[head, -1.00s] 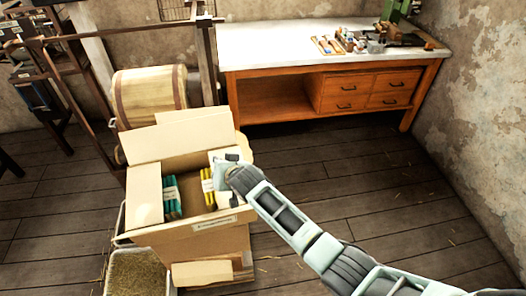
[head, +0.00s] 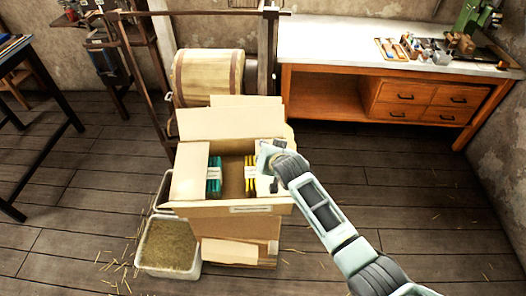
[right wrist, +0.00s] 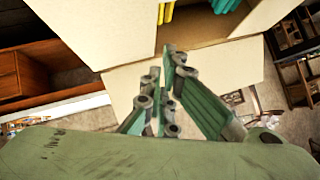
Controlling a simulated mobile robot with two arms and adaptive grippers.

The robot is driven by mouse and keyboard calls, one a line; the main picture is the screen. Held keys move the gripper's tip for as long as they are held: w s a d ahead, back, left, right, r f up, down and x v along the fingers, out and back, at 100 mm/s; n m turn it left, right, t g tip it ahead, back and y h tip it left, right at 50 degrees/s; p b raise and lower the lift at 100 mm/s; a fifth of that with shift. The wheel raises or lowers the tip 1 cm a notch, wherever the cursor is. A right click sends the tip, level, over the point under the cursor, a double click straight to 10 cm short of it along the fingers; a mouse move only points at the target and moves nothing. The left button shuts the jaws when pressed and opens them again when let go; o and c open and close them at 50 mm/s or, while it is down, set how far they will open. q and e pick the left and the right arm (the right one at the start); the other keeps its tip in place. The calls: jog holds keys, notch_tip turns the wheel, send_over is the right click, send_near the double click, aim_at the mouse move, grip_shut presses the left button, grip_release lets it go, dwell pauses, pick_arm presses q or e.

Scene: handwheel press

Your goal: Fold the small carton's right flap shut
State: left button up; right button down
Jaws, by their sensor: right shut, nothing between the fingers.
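The small carton (head: 240,252) stands open on the floor side of the scene, with its back flap (head: 230,123) raised. A tan left flap (head: 188,186) lies over its left side. Inside are a teal bundle (head: 214,177) and a yellow bundle (head: 250,174). My right gripper (head: 270,182) is shut and empty at the carton's right side. My left gripper is not in view.
A bin of straw-like grain (head: 168,245) stands at the carton's lower left. A wooden barrel (head: 207,78) stands behind it. A workbench (head: 335,45) with small parts on top is at the back right. The plank floor to the right is clear.

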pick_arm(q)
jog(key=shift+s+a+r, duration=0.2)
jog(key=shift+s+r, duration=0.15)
pick_arm(e)
jog(key=s+r, duration=0.8)
jog(key=shift+d+r, duration=0.4)
jog(key=shift+d, duration=0.05)
